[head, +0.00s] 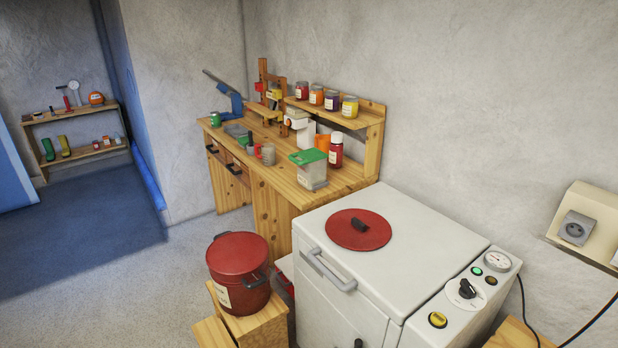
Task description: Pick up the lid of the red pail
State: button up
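A red pail (238,284) with dark handles and a pale label stands upright on a small wooden stand at the lower middle. Its top looks dark red, and I cannot tell whether it is open or covered. A flat round red lid (345,236) with a black knob lies on top of the white appliance (432,246), right of the pail and apart from it. My gripper is not in view.
The wooden stand (258,328) is beside the appliance's front handle (330,270). A control panel (478,284) is on the appliance's right. A cluttered workbench (270,193) stands behind. The floor (120,285) at left is clear.

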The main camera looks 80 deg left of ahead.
aim_at(359, 229)
jog(key=u, duration=1.8)
